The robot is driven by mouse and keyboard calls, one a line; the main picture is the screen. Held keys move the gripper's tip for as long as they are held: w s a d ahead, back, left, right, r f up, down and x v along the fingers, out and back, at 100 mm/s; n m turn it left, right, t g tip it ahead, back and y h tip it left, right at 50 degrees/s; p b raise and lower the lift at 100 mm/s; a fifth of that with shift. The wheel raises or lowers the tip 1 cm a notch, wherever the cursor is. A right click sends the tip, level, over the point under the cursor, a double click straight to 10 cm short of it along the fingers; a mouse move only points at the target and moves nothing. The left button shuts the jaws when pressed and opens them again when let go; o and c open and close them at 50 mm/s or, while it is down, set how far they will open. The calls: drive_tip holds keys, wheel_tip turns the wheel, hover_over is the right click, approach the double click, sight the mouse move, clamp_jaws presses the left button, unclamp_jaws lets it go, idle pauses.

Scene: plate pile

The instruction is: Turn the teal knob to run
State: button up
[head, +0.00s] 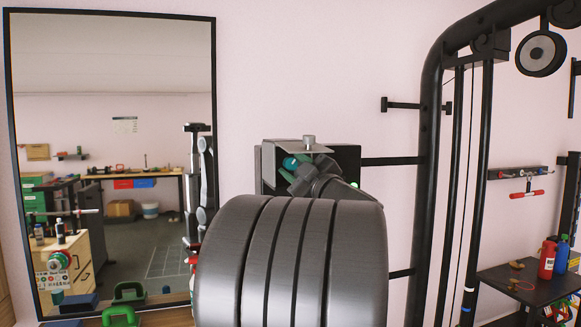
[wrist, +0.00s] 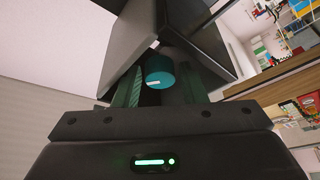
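The teal knob (wrist: 160,72) shows in the wrist view, round, with a white mark on its lower left edge. It sits under a dark and grey box (wrist: 205,40). My gripper (wrist: 163,92) has its green-lined fingers spread, one on each side of the knob's line, with gaps visible between them and the knob. I cannot tell how far the fingertips reach along it. In the head view the knob (head: 290,162) shows partly below the grey top plate of the wall box (head: 348,158); my arm hides much of the box front. No run label is readable.
A large mirror (head: 110,90) hangs to the left. A black gym frame (head: 432,150) stands close on the right, with bars toward the box. A shelf (head: 510,285) with red and blue bottles is farther right. Green kettlebell-like items (head: 119,316) are at lower left.

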drive_tip(key=b+v, duration=0.2)
drive_tip(key=v, duration=0.9)
drive_tip(key=shift+s+d, duration=0.2)
drive_tip(key=shift+s, duration=0.15)
drive_tip(key=shift+a, duration=0.1)
drive_tip(key=s+a+f+m+t+h+b, duration=0.2)
drive_tip(key=a+m+t+h, duration=0.3)
drive_tip(key=m, duration=1)
drive_tip(key=shift+g+h, duration=0.4)
drive_tip(key=shift+h, duration=0.3)
drive_tip(key=x, duration=0.4)
drive_tip(key=p+x, duration=0.1)
drive_tip(key=x, duration=0.4)
drive_tip(key=d+p+x, duration=0.1)
drive_tip(key=x, duration=0.4)
drive_tip(key=shift+r, duration=0.1)
